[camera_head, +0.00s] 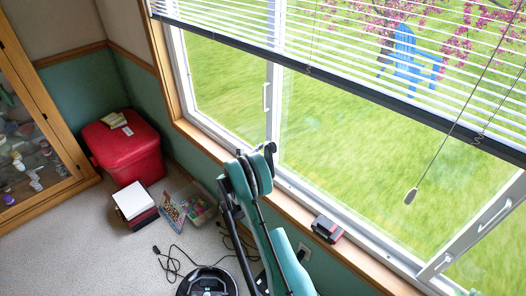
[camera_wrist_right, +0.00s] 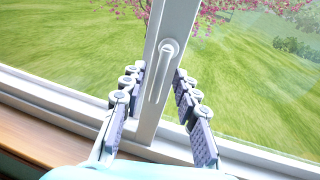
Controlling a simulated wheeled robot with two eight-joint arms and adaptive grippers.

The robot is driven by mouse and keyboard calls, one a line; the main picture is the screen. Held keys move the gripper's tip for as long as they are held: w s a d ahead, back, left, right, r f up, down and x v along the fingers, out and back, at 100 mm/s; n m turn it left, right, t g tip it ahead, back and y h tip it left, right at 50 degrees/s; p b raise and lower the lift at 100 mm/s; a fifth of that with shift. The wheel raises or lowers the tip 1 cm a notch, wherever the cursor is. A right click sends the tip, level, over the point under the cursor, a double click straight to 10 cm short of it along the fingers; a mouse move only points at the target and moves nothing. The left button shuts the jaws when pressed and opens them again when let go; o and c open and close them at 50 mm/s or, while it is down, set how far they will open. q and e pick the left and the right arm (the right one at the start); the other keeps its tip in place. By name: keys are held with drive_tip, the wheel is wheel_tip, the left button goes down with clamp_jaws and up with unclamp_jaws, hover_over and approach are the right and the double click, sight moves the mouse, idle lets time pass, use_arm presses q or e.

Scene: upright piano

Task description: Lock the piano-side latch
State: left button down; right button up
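A light grey window latch (camera_wrist_right: 158,74) is in the right wrist view, on a white upright window post. Its round pivot is at the top and its lever hangs down, slightly tilted. My right gripper (camera_wrist_right: 157,114) is open, with one finger row on each side of the post and lever. The lever's lower end lies between the fingers, and no contact is clear. My left gripper cannot be made out.
The window sill (camera_head: 374,270) holds a small dark red box (camera_head: 327,229). Raised blinds have a hanging cord pull (camera_head: 410,196). A red bin (camera_head: 123,147), white box (camera_head: 134,201), robot vacuum (camera_head: 207,283) and loose cables lie on the carpet at left.

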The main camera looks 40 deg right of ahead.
drive_tip(key=v, duration=1.1)
drive_tip(key=shift+a, duration=0.35)
drive_tip(key=shift+s+r, duration=0.1)
drive_tip(key=s+a+r+m+y, duration=0.6)
drive_tip(key=a+r+m+y, duration=0.2)
drive_tip(key=a+r+m, duration=0.25)
drive_tip(key=s+a+r+m+t+y, duration=0.2)
drive_tip(key=s+a+m+y, duration=0.6)
drive_tip(key=s+a, duration=0.9)
drive_tip(key=s+m, duration=0.2)
drive_tip(key=m, duration=0.1)
drive_tip(key=shift+s+a+y, duration=0.2)
drive_tip(key=shift+a+y, duration=0.15)
drive_tip(key=shift+y, duration=0.05)
